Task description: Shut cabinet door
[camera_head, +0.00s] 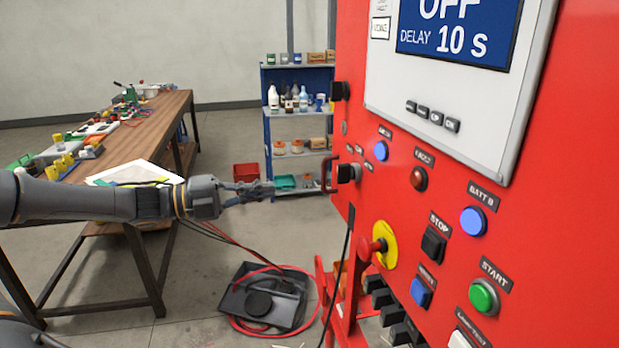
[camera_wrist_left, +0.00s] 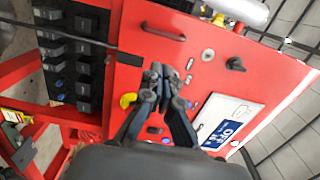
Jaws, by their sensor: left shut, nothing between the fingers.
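The red cabinet front (camera_head: 570,250) fills the right of the head view, with a display and several buttons on it. A red bar handle (camera_head: 329,173) stands out near its left edge. In the wrist view the red panel (camera_wrist_left: 210,75) lies beyond my fingers, and its handle (camera_wrist_left: 163,32) shows above the fingertips. I cannot tell whether the door is ajar. My left gripper (camera_head: 268,189) is shut and empty, to the left of the handle and apart from it in the picture. Its closed fingers show in the wrist view (camera_wrist_left: 161,72). My right gripper is not in view.
A yellow-ringed red stop knob (camera_head: 382,246) and a black rotary knob (camera_head: 347,173) project from the panel. A wooden workbench (camera_head: 150,130) stands left, a blue shelf (camera_head: 298,125) behind. A black tray (camera_head: 265,298) and a red hose lie on the floor.

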